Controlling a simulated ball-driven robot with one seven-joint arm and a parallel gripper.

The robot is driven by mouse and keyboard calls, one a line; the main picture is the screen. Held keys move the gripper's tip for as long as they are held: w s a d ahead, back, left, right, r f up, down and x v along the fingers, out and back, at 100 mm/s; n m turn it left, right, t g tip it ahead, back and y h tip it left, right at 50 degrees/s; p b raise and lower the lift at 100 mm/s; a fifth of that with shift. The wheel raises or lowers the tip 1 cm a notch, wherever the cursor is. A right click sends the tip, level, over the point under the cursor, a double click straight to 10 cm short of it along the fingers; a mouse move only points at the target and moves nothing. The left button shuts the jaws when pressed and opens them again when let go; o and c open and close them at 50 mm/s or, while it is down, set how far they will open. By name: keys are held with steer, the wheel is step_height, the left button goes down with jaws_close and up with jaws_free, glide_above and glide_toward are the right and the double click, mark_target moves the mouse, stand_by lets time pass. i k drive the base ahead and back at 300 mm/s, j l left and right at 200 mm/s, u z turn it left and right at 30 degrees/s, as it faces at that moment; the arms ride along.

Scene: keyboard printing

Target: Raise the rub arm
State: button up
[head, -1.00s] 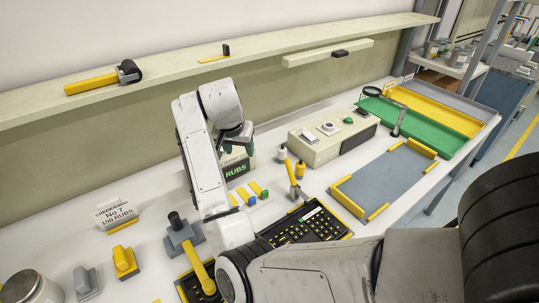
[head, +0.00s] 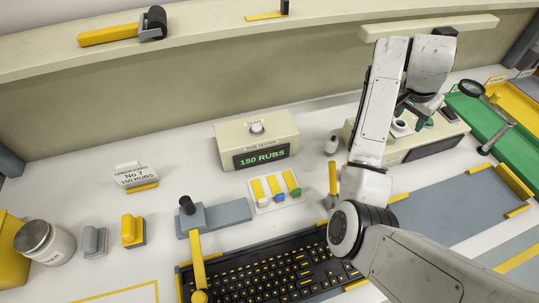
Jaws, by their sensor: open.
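The rub arm (head: 198,262) is a yellow bar in the head view. It reaches from a grey block with a black knob (head: 187,204) down over the left end of the black keyboard (head: 270,270) and looks lowered. Its yellow round end is at the keyboard's left side. My gripper (head: 411,112) hangs with dark green fingers over the beige control box at the right, well apart from the rub arm. It is open, with nothing seen between the fingers.
The rub tester box (head: 257,140) reads 150 RUBS, behind a small tray of coloured pieces (head: 274,190). A grey and a yellow block (head: 132,231), a jar (head: 45,242) and a sign (head: 136,178) stand left. A shelf (head: 220,50) runs along the back.

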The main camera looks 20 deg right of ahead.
mark_target(203, 295)
steer(key=k, duration=1)
